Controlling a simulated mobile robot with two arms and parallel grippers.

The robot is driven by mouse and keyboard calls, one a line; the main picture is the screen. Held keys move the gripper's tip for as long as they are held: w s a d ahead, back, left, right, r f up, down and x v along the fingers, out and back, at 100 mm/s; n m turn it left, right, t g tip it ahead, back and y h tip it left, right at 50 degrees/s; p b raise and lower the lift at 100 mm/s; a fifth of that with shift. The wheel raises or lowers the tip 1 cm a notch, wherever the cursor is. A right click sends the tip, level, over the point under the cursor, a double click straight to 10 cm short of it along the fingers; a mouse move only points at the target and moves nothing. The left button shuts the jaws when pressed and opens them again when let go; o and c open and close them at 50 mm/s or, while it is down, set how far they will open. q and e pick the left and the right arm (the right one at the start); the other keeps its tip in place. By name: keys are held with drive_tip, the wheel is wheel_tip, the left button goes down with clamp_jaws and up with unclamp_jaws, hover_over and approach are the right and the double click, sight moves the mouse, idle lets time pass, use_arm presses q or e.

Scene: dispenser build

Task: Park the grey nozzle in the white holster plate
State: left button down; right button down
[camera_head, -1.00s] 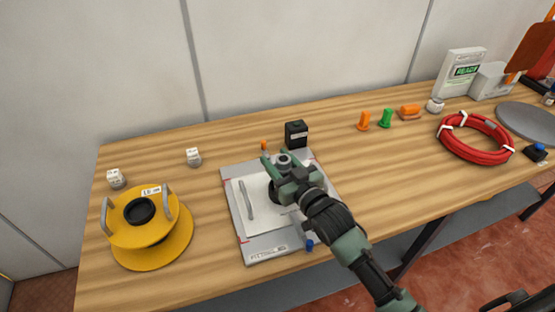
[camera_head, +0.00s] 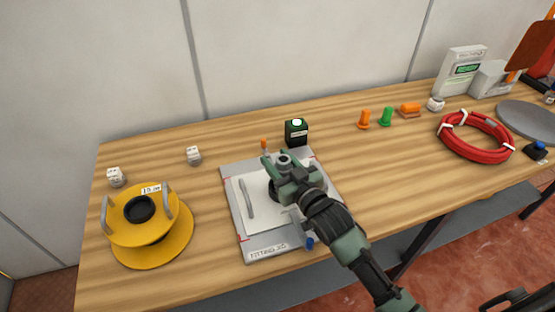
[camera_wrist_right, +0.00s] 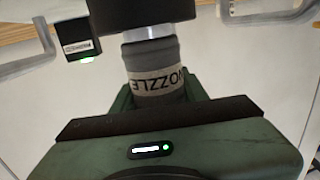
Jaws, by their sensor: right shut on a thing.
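The grey nozzle (camera_wrist_right: 155,68), with a band lettered NOZZLE, is between the fingers of my right gripper (camera_head: 281,172), which is shut on it. In the wrist view a white ring and a black part adjoin its far end. In the head view the nozzle's top (camera_head: 284,159) shows between the fingers, above a black round part on the white plate (camera_head: 268,222). The gripper hides most of the nozzle, so I cannot tell how deep it sits.
The white plate lies on a grey jig board (camera_head: 232,182) with a metal handle (camera_head: 247,198). A black box (camera_head: 296,135) with a lit green lamp stands behind it. A yellow reel (camera_head: 140,243) is at left, a red hose coil (camera_head: 447,140) at right. The table between the jig and coil is clear.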

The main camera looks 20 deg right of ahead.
sight(287, 173)
drive_tip(key=shift+f, duration=0.1)
drive_tip(key=c, duration=1.1)
unclamp_jaws()
drive_tip(key=shift+o, duration=0.2)
drive_tip(key=shift+f, duration=0.25)
drive_tip(key=shift+p+v, duration=0.65)
drive_tip(key=shift+v, duration=0.7)
drive_tip(key=shift+p+v, duration=0.45)
drive_tip(key=shift+v, duration=0.45)
drive_tip(key=shift+p+v, duration=0.55)
drive_tip(key=shift+v, duration=0.9)
drive_tip(key=shift+p+v, duration=0.7)
drive_tip(key=shift+v, duration=1.15)
drive_tip(key=shift+r, duration=0.15)
